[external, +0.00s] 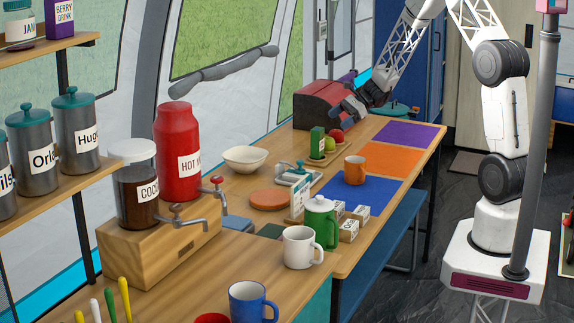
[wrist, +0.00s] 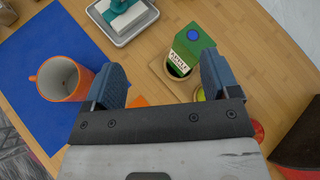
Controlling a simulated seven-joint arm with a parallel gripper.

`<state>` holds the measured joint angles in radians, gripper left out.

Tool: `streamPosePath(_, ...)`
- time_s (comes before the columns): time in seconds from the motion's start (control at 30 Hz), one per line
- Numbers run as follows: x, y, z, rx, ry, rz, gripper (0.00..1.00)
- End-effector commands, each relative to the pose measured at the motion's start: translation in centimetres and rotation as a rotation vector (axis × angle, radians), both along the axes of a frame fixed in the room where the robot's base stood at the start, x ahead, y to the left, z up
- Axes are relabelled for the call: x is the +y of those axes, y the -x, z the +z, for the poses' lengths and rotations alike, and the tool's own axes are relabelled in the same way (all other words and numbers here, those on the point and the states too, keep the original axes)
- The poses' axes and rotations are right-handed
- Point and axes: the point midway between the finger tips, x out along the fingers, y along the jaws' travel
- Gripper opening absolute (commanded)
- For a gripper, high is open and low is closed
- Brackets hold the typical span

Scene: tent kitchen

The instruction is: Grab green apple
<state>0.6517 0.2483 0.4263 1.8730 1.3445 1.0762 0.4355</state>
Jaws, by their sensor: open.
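The green apple (external: 329,144) sits on a small wooden tray, beside a green carton (external: 317,142) and a red apple (external: 338,135). In the wrist view, only a sliver of the green apple (wrist: 201,95) shows behind my right-hand finger; the rest is hidden. My gripper (external: 350,104) is above the counter, higher than the apples and apart from them. In the wrist view my gripper (wrist: 161,75) has its two fingers spread with nothing between them.
An orange mug (external: 355,170) stands on the blue mat (external: 362,194), nearer the camera than the tray. A butter-dish-like tray (external: 296,176) lies to the left. A dark red box (external: 325,104) stands behind my gripper. Orange and purple mats lie clear at right.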

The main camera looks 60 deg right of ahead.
Motion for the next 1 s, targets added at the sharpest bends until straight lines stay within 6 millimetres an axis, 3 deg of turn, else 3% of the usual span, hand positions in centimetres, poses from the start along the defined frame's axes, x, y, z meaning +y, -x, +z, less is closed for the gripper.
streamPosePath(0.2, -6.5, -0.8, -5.4, 0.022, -0.129, -0.188, 0.81)
streamPosePath(0.43, -11.5, -0.8, -9.5, 0.03, -0.226, -0.335, 0.81)
streamPosePath(0.63, -13.0, -0.7, -10.8, 0.03, -0.258, -0.383, 0.81)
streamPosePath(1.0, -13.0, -0.8, -10.9, 0.031, -0.261, -0.385, 0.81)
